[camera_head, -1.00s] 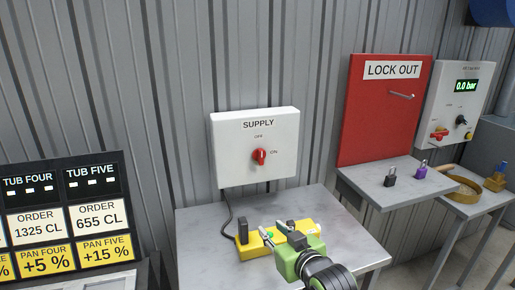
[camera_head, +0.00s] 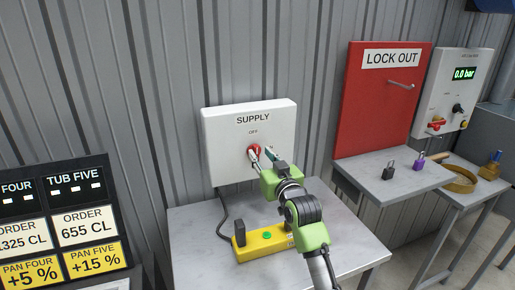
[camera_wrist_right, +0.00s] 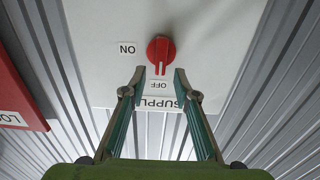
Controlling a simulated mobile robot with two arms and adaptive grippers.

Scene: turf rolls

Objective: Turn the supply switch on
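The white supply box (camera_head: 220,140) is on the corrugated wall, with a red rotary knob (camera_head: 253,150) on its face. In the right wrist view, where the lettering is upside down, the knob (camera_wrist_right: 161,47) has its white mark toward the OFF label (camera_wrist_right: 159,85); the ON label (camera_wrist_right: 127,48) is to the side. My right gripper (camera_head: 261,151) is in front of the box at the knob. In the wrist view its fingers (camera_wrist_right: 160,74) are open, with the tips either side of the knob's marked end; contact cannot be told. My left gripper is not in view.
A grey table (camera_head: 190,232) below the box carries a yellow control unit (camera_head: 262,245) with a green button. To the right are a red lock-out board (camera_head: 372,105), a shelf with padlocks (camera_head: 388,170) and a pressure panel (camera_head: 462,95). Order signs (camera_head: 60,225) stand at left.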

